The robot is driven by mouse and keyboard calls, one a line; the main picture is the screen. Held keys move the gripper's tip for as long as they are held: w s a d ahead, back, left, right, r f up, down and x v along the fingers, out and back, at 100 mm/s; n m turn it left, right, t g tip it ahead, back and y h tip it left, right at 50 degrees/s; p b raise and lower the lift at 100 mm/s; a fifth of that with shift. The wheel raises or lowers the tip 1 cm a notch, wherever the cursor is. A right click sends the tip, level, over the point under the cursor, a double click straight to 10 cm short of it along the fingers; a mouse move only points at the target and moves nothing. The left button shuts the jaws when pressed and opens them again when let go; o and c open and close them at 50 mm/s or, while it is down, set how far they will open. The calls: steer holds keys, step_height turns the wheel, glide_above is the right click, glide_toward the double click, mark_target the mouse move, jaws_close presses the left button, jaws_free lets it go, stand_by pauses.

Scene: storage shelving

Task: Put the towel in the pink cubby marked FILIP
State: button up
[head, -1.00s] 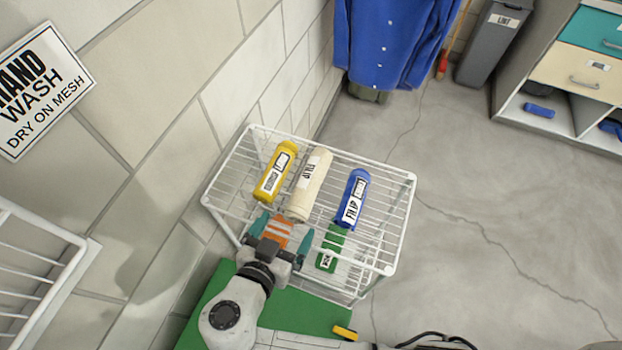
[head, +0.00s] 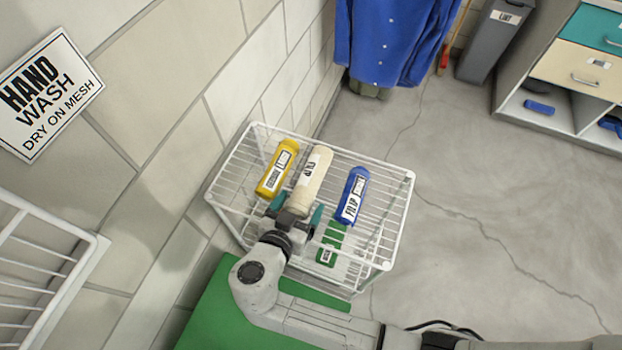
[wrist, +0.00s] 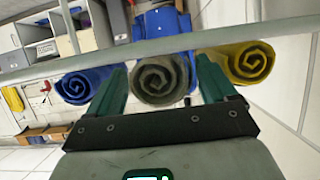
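Rolled towels lie on the white wire rack (head: 392,218): a yellow one (head: 277,170), a cream one (head: 312,181) and a blue one (head: 353,194) with a label reading FILIP. The cream towel's label is hard to read now. A green item (head: 329,252) shows lower, through the wires. My gripper (head: 297,210) is open at the near end of the cream towel. In the wrist view, its teal fingers stand on either side of the cream roll's end (wrist: 159,78), with visible gaps. No pink cubby shows.
A storage unit (head: 508,85) with teal and cream drawers and open cubbies stands at top right. A grey LINT bin (head: 490,42) and a blue garment (head: 385,40) are at the back. Another wire rack (head: 75,285) is at left. The floor at right is clear.

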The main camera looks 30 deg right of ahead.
steer(key=c, duration=1.1)
steer(key=shift+o, duration=0.2)
steer(key=shift+r, duration=0.1)
steer(key=shift+r, duration=0.45)
steer(key=s+d+r+b, duration=0.3)
steer(key=d+r, duration=0.9)
steer(key=d, duration=0.1)
steer(key=shift+s+d, duration=0.2)
steer(key=shift+d, duration=0.1)
